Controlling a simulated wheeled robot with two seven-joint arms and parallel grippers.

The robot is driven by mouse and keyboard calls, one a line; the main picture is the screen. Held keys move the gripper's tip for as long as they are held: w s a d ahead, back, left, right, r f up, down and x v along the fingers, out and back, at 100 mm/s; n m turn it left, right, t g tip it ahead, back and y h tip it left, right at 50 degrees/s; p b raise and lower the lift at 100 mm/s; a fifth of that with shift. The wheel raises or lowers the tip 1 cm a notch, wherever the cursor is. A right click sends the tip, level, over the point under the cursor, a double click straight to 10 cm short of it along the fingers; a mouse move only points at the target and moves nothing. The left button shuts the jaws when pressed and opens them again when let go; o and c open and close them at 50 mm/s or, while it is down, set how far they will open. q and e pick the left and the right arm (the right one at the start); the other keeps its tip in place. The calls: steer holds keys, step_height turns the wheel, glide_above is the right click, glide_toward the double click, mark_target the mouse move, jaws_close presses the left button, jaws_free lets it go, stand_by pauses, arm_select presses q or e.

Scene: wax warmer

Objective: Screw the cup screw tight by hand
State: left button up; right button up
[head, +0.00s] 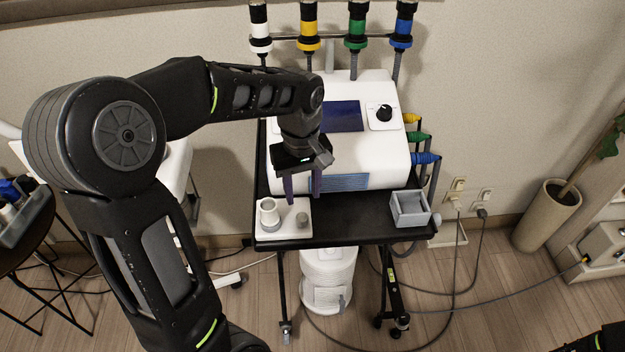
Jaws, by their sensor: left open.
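A small white plate (285,233) lies at the front left of the black cart top. A white cup-like piece with a grey ring near its base (268,215) stands upright on its left part. A small grey cylindrical piece (302,219) stands on its right part; I cannot tell for certain which of the two is the cup screw. My left gripper (303,195) points down just above and behind the plate. Its two fingers are apart, with nothing seen between them.
A white machine (346,155) with a dark screen and black knob fills the cart's back, close behind my left gripper. A grey open box (409,209) stands at the front right. The black cart top (350,222) is bare between plate and box.

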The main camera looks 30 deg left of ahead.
mark_target(302, 216)
arm_select(q)
steer(key=shift+a+r, duration=0.15)
steer(key=shift+r, duration=0.05)
steer(key=shift+s+a, duration=0.1)
steer(key=shift+s, duration=0.05)
steer(key=shift+f, duration=0.1)
steer(key=shift+f, duration=0.1)
steer(key=shift+f+b, duration=2.95)
steer(key=shift+f, duration=0.75)
steer(key=shift+f, duration=0.15)
steer(key=shift+c, duration=0.5)
